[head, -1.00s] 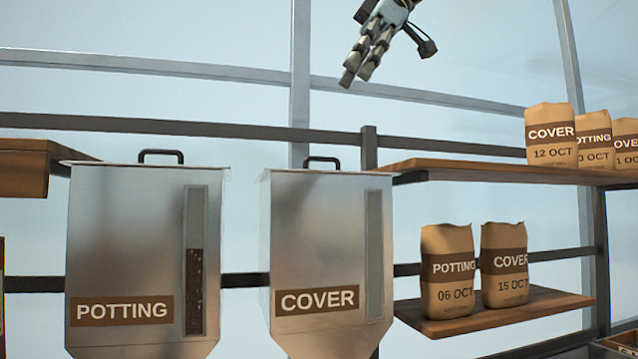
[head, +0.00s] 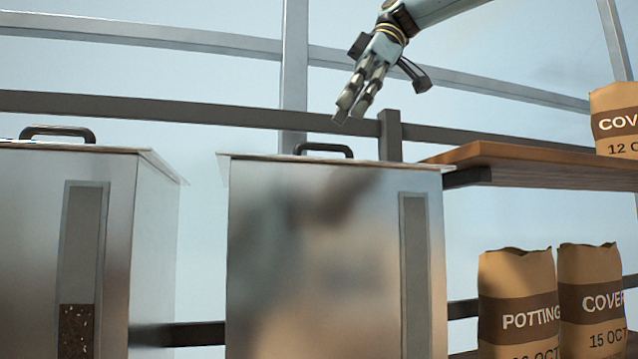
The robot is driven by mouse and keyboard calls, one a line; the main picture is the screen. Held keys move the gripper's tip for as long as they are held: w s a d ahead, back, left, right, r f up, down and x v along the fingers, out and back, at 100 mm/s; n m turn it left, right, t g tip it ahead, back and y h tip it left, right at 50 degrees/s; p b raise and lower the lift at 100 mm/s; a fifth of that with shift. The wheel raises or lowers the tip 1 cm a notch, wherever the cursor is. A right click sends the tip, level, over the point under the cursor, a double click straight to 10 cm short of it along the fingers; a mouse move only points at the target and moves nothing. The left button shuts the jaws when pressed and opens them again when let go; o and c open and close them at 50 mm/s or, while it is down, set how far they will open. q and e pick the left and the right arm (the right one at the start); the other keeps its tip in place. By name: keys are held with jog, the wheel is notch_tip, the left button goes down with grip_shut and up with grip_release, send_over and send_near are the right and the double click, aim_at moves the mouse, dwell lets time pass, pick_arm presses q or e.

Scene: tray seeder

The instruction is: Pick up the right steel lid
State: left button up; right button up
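The right steel lid (head: 262,156) lies flat on top of the right steel hopper (head: 320,260) and shows almost edge-on. Its dark handle (head: 323,148) stands up from the lid as a low arch. My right gripper (head: 349,112) hangs above the lid, a little right of the handle and apart from it, with its fingers pointing down and left. The fingers look close together, and a small gap at the tips is hard to judge. Nothing shows between them. My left gripper is out of view.
The left hopper (head: 155,250) has its own lid with a dark handle (head: 57,133). A wooden shelf (head: 540,165) stands right of the right hopper, with a COVER bag (head: 615,120) on it. POTTING (head: 518,295) and COVER (head: 592,290) bags stand lower down. Dark rails run behind.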

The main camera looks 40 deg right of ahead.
jog(key=shift+x, duration=1)
jog(key=p+x, duration=0.2)
jog(key=x, duration=0.2)
jog(key=shift+s+a+f, duration=0.1)
jog(key=shift+s+a, duration=0.05)
jog(key=shift+a, duration=0.1)
jog(key=shift+a+f, duration=0.25)
jog(key=shift+f, duration=0.3)
grip_shut()
jog(key=shift+r, duration=0.1)
